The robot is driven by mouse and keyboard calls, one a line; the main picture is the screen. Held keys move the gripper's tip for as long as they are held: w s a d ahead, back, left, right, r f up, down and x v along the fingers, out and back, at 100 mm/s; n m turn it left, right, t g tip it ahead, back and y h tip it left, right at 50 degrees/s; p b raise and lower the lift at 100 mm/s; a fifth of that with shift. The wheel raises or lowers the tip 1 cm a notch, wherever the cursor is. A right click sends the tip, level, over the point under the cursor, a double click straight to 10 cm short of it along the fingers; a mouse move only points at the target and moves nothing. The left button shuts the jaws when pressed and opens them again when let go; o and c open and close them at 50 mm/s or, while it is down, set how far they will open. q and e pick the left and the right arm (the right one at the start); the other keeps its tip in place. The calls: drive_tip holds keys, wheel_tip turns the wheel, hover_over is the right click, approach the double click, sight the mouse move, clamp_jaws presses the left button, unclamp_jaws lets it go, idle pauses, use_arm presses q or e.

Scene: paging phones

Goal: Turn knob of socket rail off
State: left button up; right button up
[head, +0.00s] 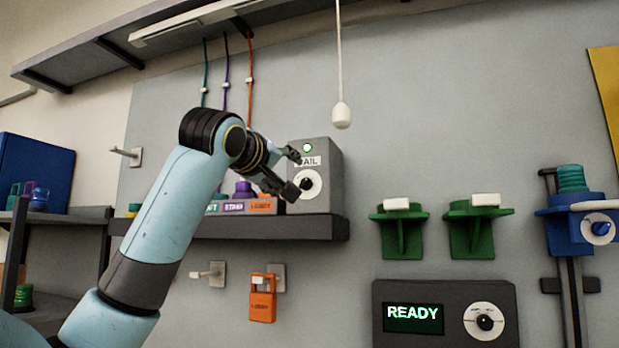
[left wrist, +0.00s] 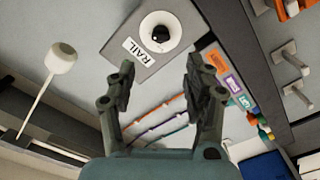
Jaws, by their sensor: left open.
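The socket rail box (head: 327,205) is grey, with a RAIL label, a small lit green lamp (head: 308,147) and a black knob (head: 307,184) on a white dial. It stands on a dark shelf (head: 300,230). My left gripper (head: 294,171) is open in front of the box, and a finger partly covers the dial in the head view. In the left wrist view the knob (left wrist: 160,36) lies beyond the gap between the open fingertips (left wrist: 160,70), with nothing between them. I cannot tell whether the fingers touch the box. My right gripper is not in view.
Labelled sockets (head: 235,207) with coloured plugs sit left of the box. A white pull cord (head: 342,115) hangs to its upper right. Below are an orange tag (head: 262,300) on a hook and a READY panel (head: 445,315) with its own dial. Green brackets (head: 400,232) are at right.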

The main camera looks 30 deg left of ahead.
sight(303, 183)
use_arm(q)
drive_tip(key=p+x, duration=0.3)
drive_tip(key=x, duration=0.6)
drive_tip(key=shift+p, duration=0.4)
drive_tip(key=shift+x, duration=0.8)
drive_tip(key=shift+f, duration=0.15)
clamp_jaws()
